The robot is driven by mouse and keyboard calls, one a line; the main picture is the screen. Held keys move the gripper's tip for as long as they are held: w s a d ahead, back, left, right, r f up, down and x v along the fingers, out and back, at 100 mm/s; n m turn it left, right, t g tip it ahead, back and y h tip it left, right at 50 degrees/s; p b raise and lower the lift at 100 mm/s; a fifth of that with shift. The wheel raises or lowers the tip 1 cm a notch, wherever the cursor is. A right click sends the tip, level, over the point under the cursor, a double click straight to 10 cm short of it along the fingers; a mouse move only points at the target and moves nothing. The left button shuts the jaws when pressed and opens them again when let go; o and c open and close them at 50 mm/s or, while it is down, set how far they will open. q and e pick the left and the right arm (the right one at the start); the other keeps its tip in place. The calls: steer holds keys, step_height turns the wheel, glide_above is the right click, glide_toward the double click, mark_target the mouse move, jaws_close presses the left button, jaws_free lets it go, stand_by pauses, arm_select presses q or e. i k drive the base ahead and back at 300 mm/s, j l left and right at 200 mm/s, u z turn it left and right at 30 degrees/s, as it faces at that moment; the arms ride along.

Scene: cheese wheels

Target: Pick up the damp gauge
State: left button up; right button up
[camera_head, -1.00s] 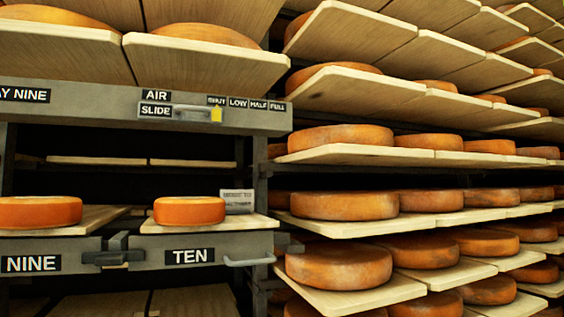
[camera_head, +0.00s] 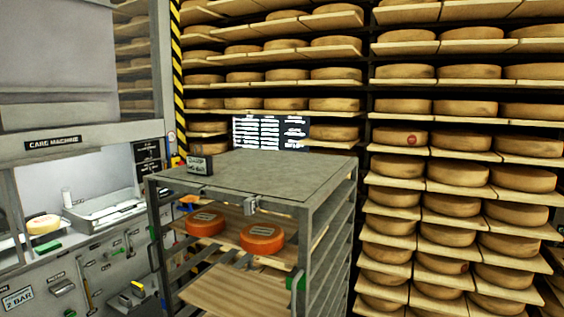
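Neither of my grippers shows in the head view.
The rack holds two orange cheese wheels on a board (camera_head: 225,235), with another board (camera_head: 235,292) below. The care machine (camera_head: 60,142) stands at left with a pale cheese (camera_head: 43,224). Shelves of cheeses (camera_head: 455,205) fill the back and right. A dark notice board (camera_head: 270,132) stands behind.

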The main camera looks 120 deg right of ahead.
mark_target(199, 164)
steer(key=z, duration=3.5)
steer(key=i+j+u, duration=0.15)
steer(key=i, duration=0.2)
